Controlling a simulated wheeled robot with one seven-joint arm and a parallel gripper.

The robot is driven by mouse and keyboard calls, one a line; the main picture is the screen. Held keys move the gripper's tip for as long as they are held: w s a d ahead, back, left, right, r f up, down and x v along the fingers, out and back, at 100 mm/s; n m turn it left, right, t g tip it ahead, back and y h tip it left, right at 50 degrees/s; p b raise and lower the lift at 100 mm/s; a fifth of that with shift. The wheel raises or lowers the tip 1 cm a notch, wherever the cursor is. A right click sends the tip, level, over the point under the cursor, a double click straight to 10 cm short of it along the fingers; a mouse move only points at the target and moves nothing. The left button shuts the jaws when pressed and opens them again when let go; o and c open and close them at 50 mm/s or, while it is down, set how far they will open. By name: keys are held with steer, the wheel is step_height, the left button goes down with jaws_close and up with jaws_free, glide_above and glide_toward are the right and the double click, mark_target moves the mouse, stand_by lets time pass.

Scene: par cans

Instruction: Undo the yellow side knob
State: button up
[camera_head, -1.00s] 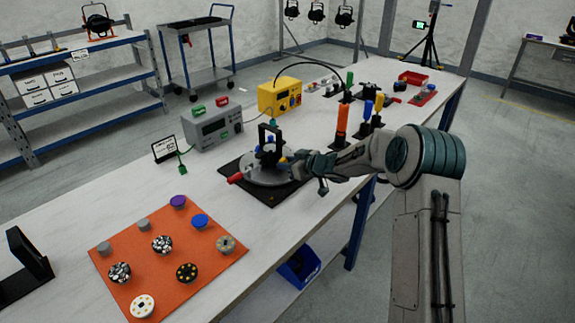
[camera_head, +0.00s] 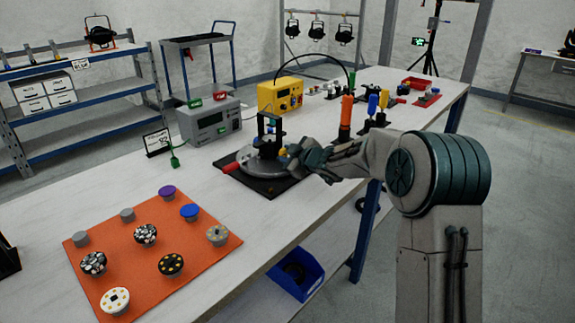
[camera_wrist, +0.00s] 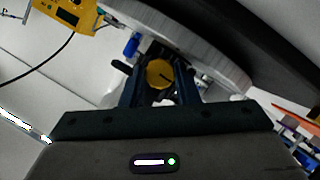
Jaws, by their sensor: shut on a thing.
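The yellow side knob (camera_wrist: 159,74) shows in the wrist view between the two fingers of my gripper (camera_wrist: 160,85), which is shut on it. In the head view a small yellow part of the knob (camera_head: 283,152) shows at my gripper (camera_head: 290,160). The knob sits on the side of a black upright fixture (camera_head: 267,135). That fixture stands on a round grey turntable (camera_head: 253,165) over a black base plate (camera_head: 262,187). A red handle (camera_head: 231,167) sticks out at the turntable's left. The fingers hide part of the knob.
An orange mat (camera_head: 200,262) with several round pieces lies at the front left. A grey power unit (camera_head: 210,122) and a yellow box (camera_head: 280,95) stand behind the turntable. Upright screwdrivers (camera_head: 346,115) stand to its right. A blue bin (camera_head: 297,273) sits below the table edge.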

steer(key=shift+b, duration=0.5)
steer(key=o, duration=1)
steer(key=shift+f, duration=0.1)
steer(key=shift+s, duration=0.1)
